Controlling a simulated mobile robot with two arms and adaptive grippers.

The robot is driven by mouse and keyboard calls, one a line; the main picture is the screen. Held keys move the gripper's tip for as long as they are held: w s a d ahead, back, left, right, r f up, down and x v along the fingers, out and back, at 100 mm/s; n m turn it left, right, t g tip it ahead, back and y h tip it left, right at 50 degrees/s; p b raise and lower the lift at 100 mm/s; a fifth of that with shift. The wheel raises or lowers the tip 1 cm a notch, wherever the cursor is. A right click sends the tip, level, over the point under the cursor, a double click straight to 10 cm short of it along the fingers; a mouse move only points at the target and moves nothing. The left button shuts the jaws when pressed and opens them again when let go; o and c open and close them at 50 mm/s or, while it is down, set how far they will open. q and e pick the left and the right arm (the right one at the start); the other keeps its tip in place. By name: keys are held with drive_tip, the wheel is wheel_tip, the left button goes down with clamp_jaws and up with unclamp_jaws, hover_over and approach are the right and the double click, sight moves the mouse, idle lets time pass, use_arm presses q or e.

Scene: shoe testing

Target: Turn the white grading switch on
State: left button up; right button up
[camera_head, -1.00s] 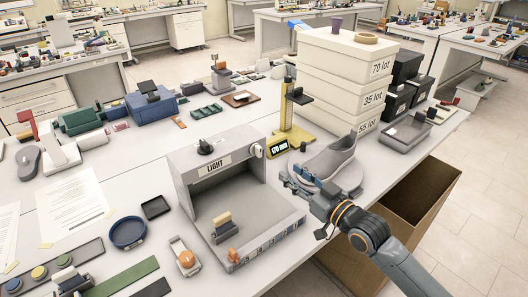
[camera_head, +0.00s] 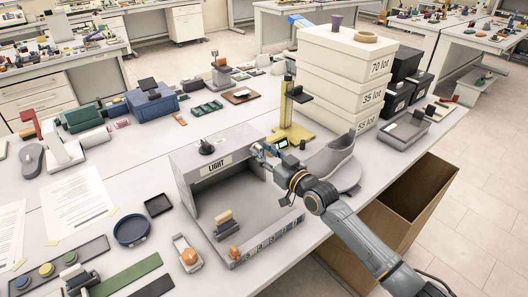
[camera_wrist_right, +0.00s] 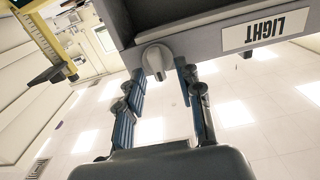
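The light box (camera_head: 187,165) with the LIGHT label stands on the table in the head view. In the right wrist view, a white knob-like switch (camera_wrist_right: 157,60) sits on the box's front edge beside the LIGHT label (camera_wrist_right: 265,30), which appears upside down. My right gripper (camera_head: 262,153) is at the box's upper right front corner and hides the switch in the head view. In the right wrist view the gripper (camera_wrist_right: 160,76) is open, its fingertips on either side of the switch; I cannot tell whether they touch it. My left gripper is not in view.
A yellow measuring stand (camera_head: 290,125) is just behind my right gripper. White lot boxes (camera_head: 345,70) stack behind.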

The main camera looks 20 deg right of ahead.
clamp_jaws()
drive_tip(key=shift+m, duration=0.3)
drive_tip(key=shift+w+d+f+m, duration=0.1)
drive_tip(key=shift+d+f+m, duration=0.05)
drive_tip(key=shift+m, duration=2.7)
drive_tip(key=shift+w+d+f+m, duration=0.1)
drive_tip(key=shift+d+f+m, duration=0.1)
drive_tip(key=shift+m, duration=2.7)
drive_tip(key=shift+d+f+m, duration=0.15)
drive_tip(key=shift+m, duration=2.7)
